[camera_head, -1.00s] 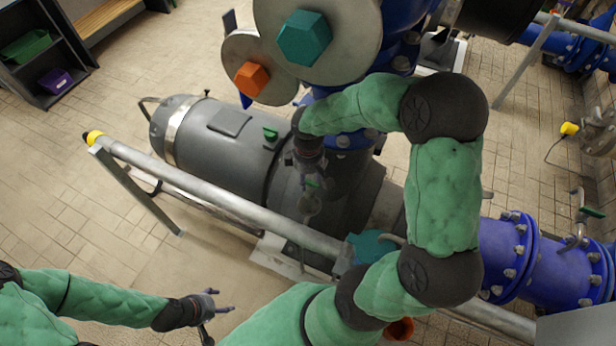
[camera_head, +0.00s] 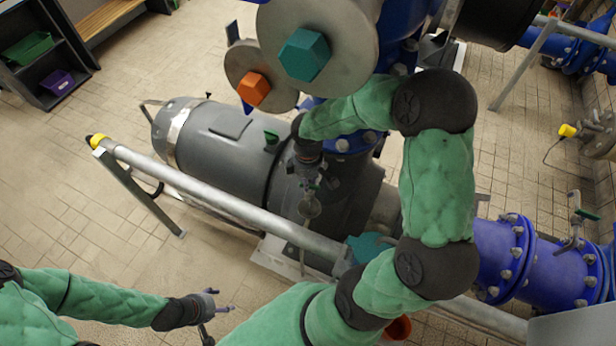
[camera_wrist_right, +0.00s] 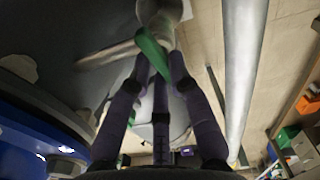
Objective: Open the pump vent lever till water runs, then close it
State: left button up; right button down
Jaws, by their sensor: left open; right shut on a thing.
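The pump vent lever is a small green handle (camera_wrist_right: 154,54) on a metal valve, seen between my fingers in the right wrist view. In the head view, a bit of green (camera_head: 313,185) shows at the small vent valve (camera_head: 309,207) on the grey pump (camera_head: 228,140). My right gripper (camera_wrist_right: 165,62) is shut on the lever; in the head view it (camera_head: 307,176) is small and partly hidden by its wrist. I cannot tell whether water runs from the valve. My left gripper (camera_head: 226,301) is open and empty, low at the left, away from the pump.
A grey rail (camera_head: 215,200) with a yellow end crosses in front of the pump. Large flanges with a teal (camera_head: 304,54) and an orange (camera_head: 253,88) hex cap hang above my right wrist. Blue pipework (camera_head: 545,262) stands at the right.

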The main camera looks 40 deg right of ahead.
jog(key=n+p, duration=0.3)
jog(key=shift+a+r+n, duration=0.1)
jog(key=shift+r+n, duration=0.05)
jog(key=shift+n, duration=0.15)
jog(key=shift+n+p, duration=0.6)
jog(key=shift+n, duration=0.3)
jog(key=c, duration=1.1)
grip_release()
jog(key=shift+c, duration=0.2)
jog(key=shift+a+r, duration=0.1)
jog(key=shift+r, duration=3.5)
